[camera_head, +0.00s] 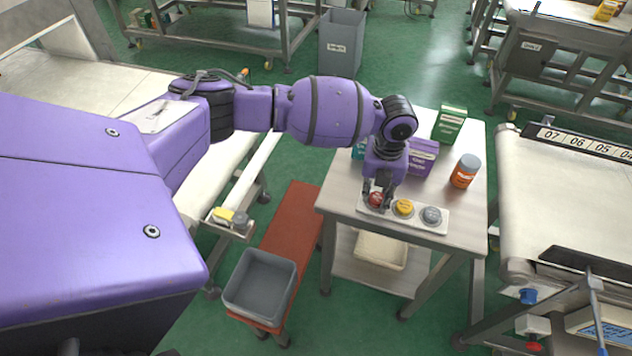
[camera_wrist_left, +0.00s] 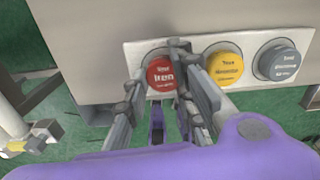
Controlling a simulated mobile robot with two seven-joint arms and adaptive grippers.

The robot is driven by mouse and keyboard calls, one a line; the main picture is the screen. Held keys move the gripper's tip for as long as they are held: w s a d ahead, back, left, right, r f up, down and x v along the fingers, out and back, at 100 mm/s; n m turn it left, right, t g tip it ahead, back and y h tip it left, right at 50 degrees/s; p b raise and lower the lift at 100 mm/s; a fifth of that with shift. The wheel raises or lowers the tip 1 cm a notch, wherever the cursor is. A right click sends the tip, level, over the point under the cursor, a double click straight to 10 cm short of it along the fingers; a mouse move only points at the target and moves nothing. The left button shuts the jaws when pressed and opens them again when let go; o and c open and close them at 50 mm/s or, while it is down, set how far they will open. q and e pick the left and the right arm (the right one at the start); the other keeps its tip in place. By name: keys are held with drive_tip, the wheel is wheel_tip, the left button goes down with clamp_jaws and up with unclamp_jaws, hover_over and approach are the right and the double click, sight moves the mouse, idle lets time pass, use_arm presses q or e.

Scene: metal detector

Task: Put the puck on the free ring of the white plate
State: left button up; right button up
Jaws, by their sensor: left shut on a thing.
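The red puck (camera_head: 376,199) is at the left end of the white plate (camera_head: 441,227) on the small table. It reads "Iron" in the left wrist view (camera_wrist_left: 161,74). My left gripper (camera_head: 378,196) comes down from above, shut on the red puck, with a finger on either side. The puck appears at or just over the left ring, which it mostly hides; I cannot tell if it rests fully. A yellow puck (camera_head: 404,207) sits in the middle and a grey puck (camera_head: 432,215) at the right end. My right gripper is not in view.
Behind the plate stand a purple box (camera_head: 423,158), a green box (camera_head: 449,123) and an orange bottle (camera_head: 465,171). A grey bin (camera_head: 260,287) is on a red stand at left. A conveyor (camera_head: 570,200) stands at right. The table's front edge is close to the plate.

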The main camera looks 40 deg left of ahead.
sight(376, 197)
use_arm(q)
drive_tip(key=o, duration=1)
wheel_tip(376, 197, up, 12)
drive_tip(key=shift+r+p, duration=0.2)
drive_tip(key=shift+p, duration=0.1)
